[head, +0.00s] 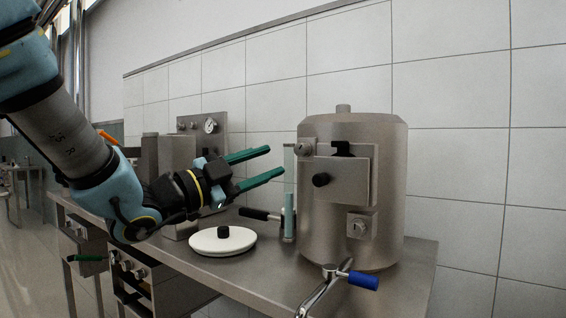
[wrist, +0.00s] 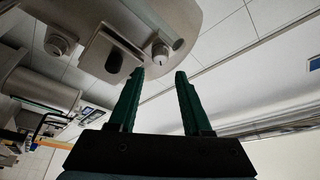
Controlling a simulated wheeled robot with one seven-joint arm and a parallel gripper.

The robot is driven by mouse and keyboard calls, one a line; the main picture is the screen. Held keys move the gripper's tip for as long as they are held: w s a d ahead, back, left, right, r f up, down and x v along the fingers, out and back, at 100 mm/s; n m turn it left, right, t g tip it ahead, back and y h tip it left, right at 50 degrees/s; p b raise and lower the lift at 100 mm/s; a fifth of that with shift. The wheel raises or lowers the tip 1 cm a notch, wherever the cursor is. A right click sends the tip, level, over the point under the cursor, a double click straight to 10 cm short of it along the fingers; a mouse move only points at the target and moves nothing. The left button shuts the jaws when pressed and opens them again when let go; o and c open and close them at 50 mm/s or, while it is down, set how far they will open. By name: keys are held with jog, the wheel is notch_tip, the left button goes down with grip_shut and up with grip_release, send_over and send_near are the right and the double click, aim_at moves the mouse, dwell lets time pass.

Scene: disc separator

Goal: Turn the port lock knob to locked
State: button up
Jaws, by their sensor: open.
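A steel drum (head: 390,190) stands on the bench in the head view. Its front has a box-like plate (head: 357,180) with a black round knob (head: 320,180). A small steel knob (head: 304,147) sits at the drum's upper left, and another steel knob on a square plate (head: 359,227) sits lower down. I cannot tell which is the port lock knob or read its setting. My gripper (head: 275,161) is open and empty, left of the drum, fingers pointing toward it. In the wrist view my fingertips (wrist: 160,74) are apart, and a small steel knob (wrist: 160,49) shows beyond them.
A white disc lid with a black knob (head: 222,240) lies on the bench below my gripper. A clear upright tube (head: 289,205) stands just left of the drum. A blue-ended lever (head: 362,281) sticks out at the front. A gauge panel (head: 210,126) is behind my arm.

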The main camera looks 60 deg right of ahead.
aim_at(298, 150)
jog(key=v, duration=0.4)
jog(key=shift+f, duration=0.1)
jog(key=shift+o, duration=1.4)
jog(key=shift+r, duration=0.35)
jog(key=r+m+p, duration=0.1)
jog(key=p, duration=0.1)
jog(key=r+m+y+p, duration=0.1)
jog(key=p, duration=0.2)
jog(key=r+m+p, duration=0.1)
jog(key=m+p, duration=0.1)
jog(key=p, duration=0.1)
jog(key=shift+w+d, duration=0.25)
jog(key=s+d+m+y+p, duration=0.1)
jog(key=d+m+p, duration=0.1)
jog(key=d+p, duration=0.1)
jog(key=s+d+m+y+p, duration=0.1)
jog(key=d+m+p, duration=0.1)
jog(key=p, duration=0.3)
jog(key=s+d+m+p, duration=0.1)
jog(key=d+m+p, duration=0.1)
jog(key=d, duration=0.3)
jog(key=shift+s+f+m+y+p, duration=0.1)
jog(key=shift+s+m+y+p, duration=0.2)
jog(key=shift+p, duration=0.6)
jog(key=shift+w, duration=0.1)
